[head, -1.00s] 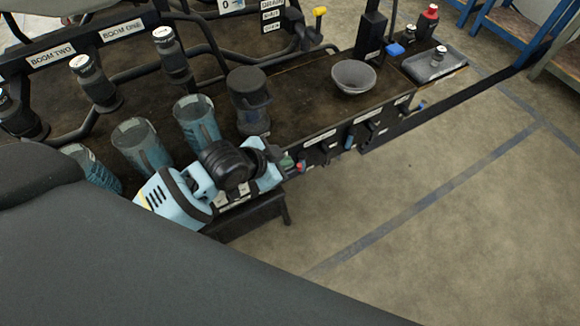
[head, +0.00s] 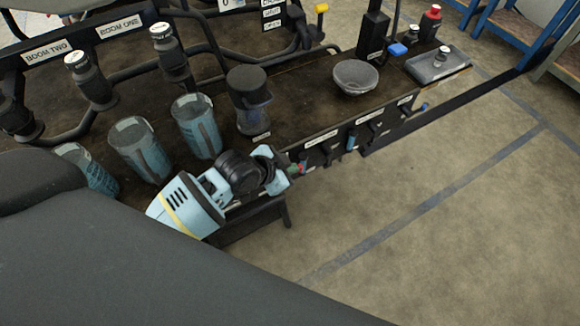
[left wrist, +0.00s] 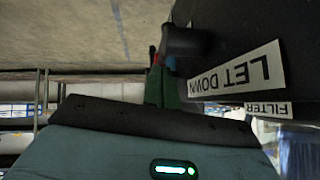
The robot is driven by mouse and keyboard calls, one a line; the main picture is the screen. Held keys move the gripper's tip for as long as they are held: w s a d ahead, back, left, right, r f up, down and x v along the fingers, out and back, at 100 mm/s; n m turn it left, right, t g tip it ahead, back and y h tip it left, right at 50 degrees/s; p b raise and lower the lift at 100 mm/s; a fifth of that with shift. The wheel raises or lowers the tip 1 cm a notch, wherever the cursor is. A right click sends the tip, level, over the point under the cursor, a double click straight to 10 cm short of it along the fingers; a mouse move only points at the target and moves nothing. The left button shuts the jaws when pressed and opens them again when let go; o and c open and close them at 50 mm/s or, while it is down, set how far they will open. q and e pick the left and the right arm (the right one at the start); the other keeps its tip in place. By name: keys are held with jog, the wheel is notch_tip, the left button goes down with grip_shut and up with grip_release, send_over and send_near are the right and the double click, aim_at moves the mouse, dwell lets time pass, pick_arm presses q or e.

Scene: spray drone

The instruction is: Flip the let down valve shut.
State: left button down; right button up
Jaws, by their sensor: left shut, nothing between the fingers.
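The let down valve shows in the left wrist view as a dark rounded part (left wrist: 186,41) beside an upside-down "LET DOWN" label (left wrist: 238,75). A small red piece (left wrist: 152,54), which looks like part of its lever, shows just past my fingers. In the head view the red piece (head: 302,168) is at the bench's front edge. My left gripper (head: 294,171) is shut and empty, its green fingers (left wrist: 160,84) right beside the valve in the wrist view. I cannot tell whether they touch it. The lever is mostly hidden. My right gripper is not in view.
More labelled valves, one with a blue end (head: 351,141), line the bench front to the right. Clear cups (head: 197,125), a dark-lidded container (head: 248,100) and a grey bowl (head: 355,77) stand on the bench (head: 300,95). The floor (head: 450,210) in front is clear.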

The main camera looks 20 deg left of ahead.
pick_arm(q)
jog(key=g+p, duration=0.1)
jog(key=p, duration=0.1)
jog(key=w+g+y+p, duration=0.1)
jog(key=p, duration=0.1)
jog(key=shift+d+y+p, duration=0.25)
jog(key=shift+y+p, duration=0.05)
jog(key=shift+w+d+f+g+y+p, duration=0.2)
jog(key=shift+f+g+y+p, duration=0.2)
jog(key=shift+g+y+p, duration=0.6)
notch_tip(320, 180, down, 3)
jog(key=g+y, duration=0.2)
jog(key=g, duration=0.1)
jog(key=shift+d+r+m, duration=0.1)
jog(key=shift+r+m, duration=0.1)
jog(key=shift+m, duration=0.1)
jog(key=shift+f, duration=0.1)
